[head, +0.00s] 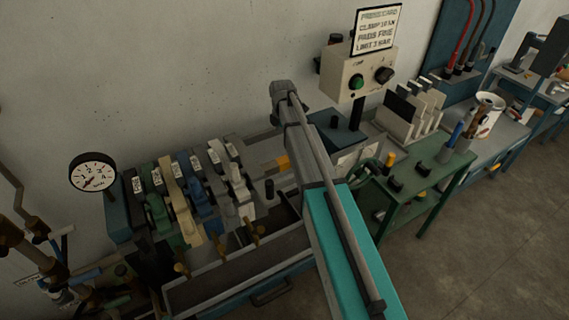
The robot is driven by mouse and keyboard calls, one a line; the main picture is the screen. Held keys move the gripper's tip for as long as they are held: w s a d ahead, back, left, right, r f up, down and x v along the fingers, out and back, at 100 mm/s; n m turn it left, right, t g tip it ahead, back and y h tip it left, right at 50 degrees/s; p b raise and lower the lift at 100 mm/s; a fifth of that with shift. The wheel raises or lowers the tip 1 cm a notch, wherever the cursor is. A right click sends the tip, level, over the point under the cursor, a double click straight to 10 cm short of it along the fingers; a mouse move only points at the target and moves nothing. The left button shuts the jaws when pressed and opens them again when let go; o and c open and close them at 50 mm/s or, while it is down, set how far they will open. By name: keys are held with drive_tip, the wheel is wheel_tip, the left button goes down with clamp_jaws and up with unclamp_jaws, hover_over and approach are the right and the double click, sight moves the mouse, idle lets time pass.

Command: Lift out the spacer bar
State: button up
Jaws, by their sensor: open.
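A bank of upright plates (190,195) in black, green, cream, blue and grey stands left of centre, with white labels on several tops. Several brass T-shaped handles (219,246) stick out along its front. I cannot tell which piece is the spacer bar; none is clearly marked as one. My teal and grey arm (345,250) reaches up from the lower right and covers the area right of the plates. My gripper cannot be made out in this view.
A pressure gauge (93,172) stands left of the plates, above pipes. A dark trough (240,270) lies in front. A control box (357,80) with a green button and sign stands behind my arm. A green bench (425,180) holds several small parts. Open floor lies at lower right.

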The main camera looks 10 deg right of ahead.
sight(284, 160)
drive_tip(key=shift+d+f+b, duration=0.1)
drive_tip(key=shift+f+b, duration=4.15)
drive_tip(key=shift+f, duration=0.1)
drive_tip(key=f+b, duration=0.3)
drive_tip(key=shift+w+d+f+b, duration=0.15)
drive_tip(key=shift+w+f+b, duration=0.05)
drive_tip(key=shift+b, duration=0.1)
drive_tip(key=shift+f+b, duration=0.8)
clamp_jaws()
